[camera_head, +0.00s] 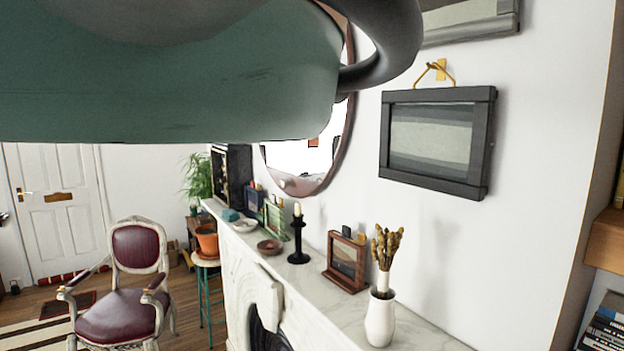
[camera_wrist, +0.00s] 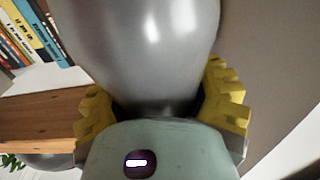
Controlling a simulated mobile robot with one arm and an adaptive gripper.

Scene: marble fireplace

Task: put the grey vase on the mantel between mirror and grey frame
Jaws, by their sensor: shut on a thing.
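In the wrist view, the glossy grey vase (camera_wrist: 145,45) fills the upper middle. My gripper (camera_wrist: 162,108) is shut on its narrower lower part, with a yellow pad on either side. The vase and gripper do not show clearly in the head view, where my green arm covers the upper left. The white marble mantel (camera_head: 338,304) runs along the wall. The round mirror (camera_head: 300,165) hangs above it, partly hidden by my arm. The dark grey frame (camera_head: 434,142) hangs on the wall to its right.
On the mantel stand a black candlestick (camera_head: 298,238), a brown frame (camera_head: 345,262), a white vase with dried stems (camera_head: 380,318), a brown dish (camera_head: 270,246) and a white bowl (camera_head: 244,225). A red chair (camera_head: 125,290) stands on the floor. Bookshelves (camera_head: 606,245) are at the right.

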